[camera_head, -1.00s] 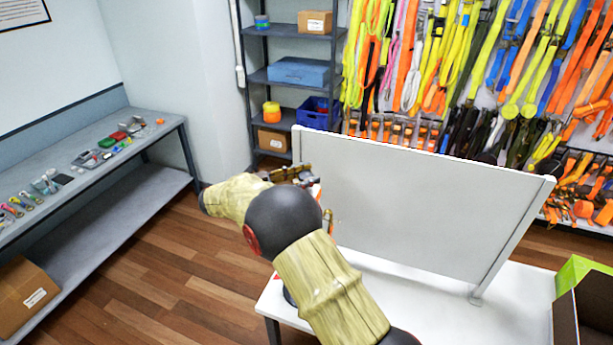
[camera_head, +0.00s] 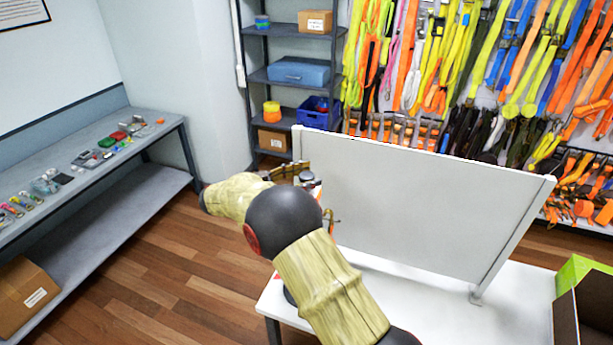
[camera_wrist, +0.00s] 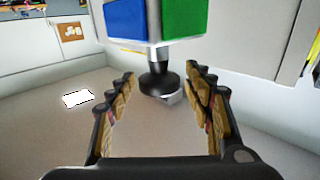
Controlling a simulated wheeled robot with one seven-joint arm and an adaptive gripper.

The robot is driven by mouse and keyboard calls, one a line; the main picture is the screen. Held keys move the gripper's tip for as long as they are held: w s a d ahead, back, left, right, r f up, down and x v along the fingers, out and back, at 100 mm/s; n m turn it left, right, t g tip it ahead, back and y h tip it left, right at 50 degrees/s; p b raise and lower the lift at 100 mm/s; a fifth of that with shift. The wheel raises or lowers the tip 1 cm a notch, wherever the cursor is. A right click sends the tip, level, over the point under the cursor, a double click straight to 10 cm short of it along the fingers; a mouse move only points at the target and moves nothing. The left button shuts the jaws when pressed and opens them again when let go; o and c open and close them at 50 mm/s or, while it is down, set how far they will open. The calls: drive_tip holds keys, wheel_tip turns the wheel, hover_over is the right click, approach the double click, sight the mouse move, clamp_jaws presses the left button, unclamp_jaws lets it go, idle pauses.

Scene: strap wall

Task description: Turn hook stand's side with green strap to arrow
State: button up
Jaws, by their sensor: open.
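The hook stand shows in the wrist view as a block with a blue face (camera_wrist: 126,20) on the left and a green face (camera_wrist: 184,18) on the right. Its dark round neck (camera_wrist: 160,82) is below the block. My gripper (camera_wrist: 162,76) is open, with one finger on each side of the neck; contact cannot be told. In the head view my gripper (camera_head: 306,172) is at the left end of the white panel, and my arm hides most of the stand. A small orange-brown hook (camera_head: 333,218) shows beside my arm.
The upright white panel (camera_head: 420,205) stands on the white table (camera_head: 400,310), right of my gripper. A white card (camera_wrist: 77,98) lies left of my gripper in the wrist view. A grey bench (camera_head: 85,165) is at left, and an open box (camera_head: 585,310) at right.

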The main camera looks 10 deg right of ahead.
drive_tip(key=shift+a, duration=0.1)
drive_tip(key=s+a, duration=0.2)
drive_tip(key=a, duration=0.9)
drive_tip(key=shift+a, duration=0.35)
